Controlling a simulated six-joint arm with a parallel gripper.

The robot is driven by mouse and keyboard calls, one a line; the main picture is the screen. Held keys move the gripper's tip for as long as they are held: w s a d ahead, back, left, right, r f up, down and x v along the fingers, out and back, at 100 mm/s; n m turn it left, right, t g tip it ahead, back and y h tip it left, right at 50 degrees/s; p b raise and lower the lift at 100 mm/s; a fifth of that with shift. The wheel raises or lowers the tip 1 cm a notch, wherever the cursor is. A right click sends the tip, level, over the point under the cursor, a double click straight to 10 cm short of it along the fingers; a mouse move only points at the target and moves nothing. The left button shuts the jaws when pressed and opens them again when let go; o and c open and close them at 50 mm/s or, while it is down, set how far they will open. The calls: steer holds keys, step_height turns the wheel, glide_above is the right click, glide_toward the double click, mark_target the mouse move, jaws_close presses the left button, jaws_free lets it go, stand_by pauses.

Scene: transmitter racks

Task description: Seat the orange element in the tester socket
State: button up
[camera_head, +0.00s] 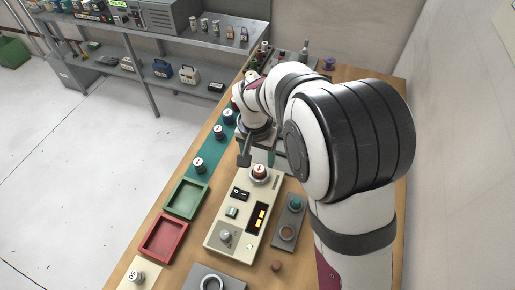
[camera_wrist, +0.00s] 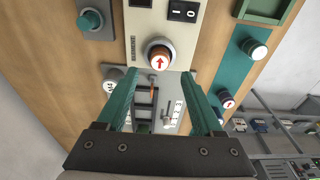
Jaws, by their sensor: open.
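The tester (camera_head: 231,222) is a long cream box on the bench, with a rocker switch, a lit yellow display and a knob. An element with a white top, a red arrow and an orange-brown rim (camera_head: 259,171) stands in the round socket at its far end. In the wrist view this element (camera_wrist: 159,57) sits inside the grey socket ring (camera_wrist: 148,43); I cannot tell how deep. My gripper (camera_head: 257,160) is open above it. In the wrist view the teal fingers of my gripper (camera_wrist: 161,76) are apart and empty, with the element just beyond the tips.
A teal mat (camera_head: 207,151) at left holds several capped elements. Green (camera_head: 186,198) and red (camera_head: 163,237) trays lie nearer. A grey block with a teal knob (camera_head: 288,222) is right of the tester. Metal shelving (camera_head: 150,50) stands behind left.

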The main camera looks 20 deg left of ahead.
step_height(320, 180, up, 6)
steer(key=s+d+r+m, duration=0.1)
steer(key=s+d+r, duration=0.25)
steer(key=d, duration=0.35)
steer(key=s+d+r+m, duration=0.1)
steer(key=s+d+r, duration=0.1)
steer(key=s+d, duration=0.3)
steer(key=s+d+m+y, duration=0.1)
steer(key=s+d, duration=0.3)
steer(key=s, duration=0.3)
steer(key=s+d+f+m+g, duration=0.1)
steer(key=s+d+m, duration=0.1)
steer(key=s+d, duration=0.3)
steer(key=shift+s+f+m+g+y, duration=0.15)
steer(key=shift+s+m+g+y, duration=0.2)
steer(key=shift+s, duration=0.8)
